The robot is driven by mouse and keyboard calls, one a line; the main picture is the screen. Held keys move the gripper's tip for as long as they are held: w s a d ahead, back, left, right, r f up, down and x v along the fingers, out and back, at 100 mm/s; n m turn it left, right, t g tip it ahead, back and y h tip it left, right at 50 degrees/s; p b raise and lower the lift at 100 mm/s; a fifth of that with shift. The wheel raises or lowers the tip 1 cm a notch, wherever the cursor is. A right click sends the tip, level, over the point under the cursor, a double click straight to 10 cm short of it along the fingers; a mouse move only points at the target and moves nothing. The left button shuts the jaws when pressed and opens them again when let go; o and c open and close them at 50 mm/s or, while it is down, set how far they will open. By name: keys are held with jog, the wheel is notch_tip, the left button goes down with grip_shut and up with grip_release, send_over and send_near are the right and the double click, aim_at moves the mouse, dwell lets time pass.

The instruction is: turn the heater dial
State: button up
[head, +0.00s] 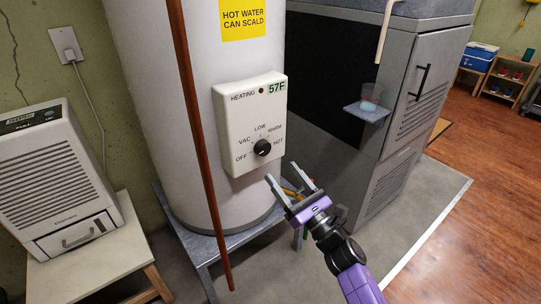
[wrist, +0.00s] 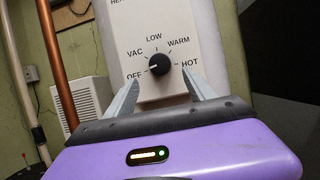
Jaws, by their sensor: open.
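The heater dial (head: 262,147) is a round black knob on a white control box (head: 236,128) mounted on the white water heater (head: 150,75). Around it are the marks OFF, VAC, LOW, WARM and HOT; a small display reads 57F. In the wrist view the dial (wrist: 160,64) shows between my fingers, and its white mark points left, toward OFF. My gripper (head: 281,172) is open and empty, below and right of the dial in the head view, apart from it. In the wrist view, my gripper (wrist: 160,77) has one finger on each side of the dial.
A copper pipe (head: 197,130) runs down in front of the heater, left of the box. A grey cabinet (head: 405,90) with a small shelf and cup (head: 370,98) stands at right. A dehumidifier-like unit (head: 60,170) is at left.

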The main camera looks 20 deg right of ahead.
aim_at(265, 152)
jog(key=shift+b+x, duration=0.8)
jog(key=shift+x, duration=3.1)
jog(key=c, duration=1.4)
jog(key=shift+o, duration=0.2)
jog(key=shift+f, duration=0.1)
